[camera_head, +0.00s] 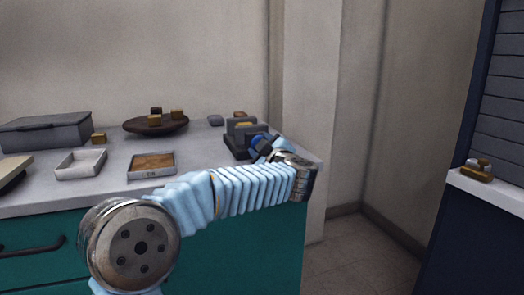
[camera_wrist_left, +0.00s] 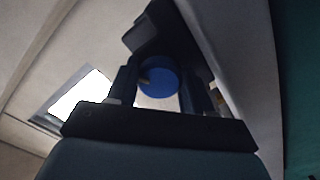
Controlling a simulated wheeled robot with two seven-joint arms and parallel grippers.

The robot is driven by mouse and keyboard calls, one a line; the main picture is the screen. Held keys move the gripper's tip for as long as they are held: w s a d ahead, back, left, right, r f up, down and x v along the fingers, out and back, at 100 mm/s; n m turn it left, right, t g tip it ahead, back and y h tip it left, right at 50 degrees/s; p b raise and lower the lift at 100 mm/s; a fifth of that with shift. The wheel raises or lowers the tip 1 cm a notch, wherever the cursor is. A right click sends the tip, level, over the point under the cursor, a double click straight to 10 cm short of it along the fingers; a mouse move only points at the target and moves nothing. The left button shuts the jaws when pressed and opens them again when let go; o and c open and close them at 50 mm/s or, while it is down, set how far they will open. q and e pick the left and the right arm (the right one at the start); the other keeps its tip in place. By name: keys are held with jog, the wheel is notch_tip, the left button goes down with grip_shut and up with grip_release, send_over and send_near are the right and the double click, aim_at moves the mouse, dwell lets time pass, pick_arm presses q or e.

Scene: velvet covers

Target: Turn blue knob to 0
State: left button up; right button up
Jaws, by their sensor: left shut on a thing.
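The blue knob (camera_wrist_left: 158,78) is round and sits between the two dark fingers of my left gripper (camera_wrist_left: 158,92) in the left wrist view. A small light mark shows on its left side. In the head view the blue knob (camera_head: 256,141) is mostly covered by my left gripper (camera_head: 266,146), which is shut on it. The knob is on a dark device (camera_head: 231,146) with grey upright parts near the counter's right end. The dial's numbers cannot be read. My right gripper is not in view.
The light counter (camera_head: 108,190) stands on teal cabinets. On it are a grey lidded box (camera_head: 45,133), a dark bowl (camera_head: 135,127), a white tray (camera_head: 65,175), a brown-filled tray (camera_head: 152,173) and small blocks. A dark blue unit (camera_head: 460,240) stands at the right.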

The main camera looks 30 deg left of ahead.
pick_arm(q)
jog(key=n+b, duration=0.1)
jog(key=n, duration=0.1)
jog(key=n+b, duration=0.1)
jog(key=n, duration=0.2)
jog(key=shift+d+f+n+b, duration=0.1)
jog(key=shift+f+n+b, duration=0.1)
jog(key=shift+n+b, duration=0.15)
jog(key=n+b, duration=0.2)
jog(key=n, duration=0.3)
jog(key=shift+r+b, duration=0.2)
jog(key=shift+b, duration=0.2)
jog(key=shift+n, duration=0.25)
jog(key=o, duration=1)
jog(key=shift+o, duration=0.2)
jog(key=v, duration=1.3)
jog(key=shift+s+d, duration=0.25)
jog(key=shift+s, duration=0.05)
jog(key=shift+w, duration=0.1)
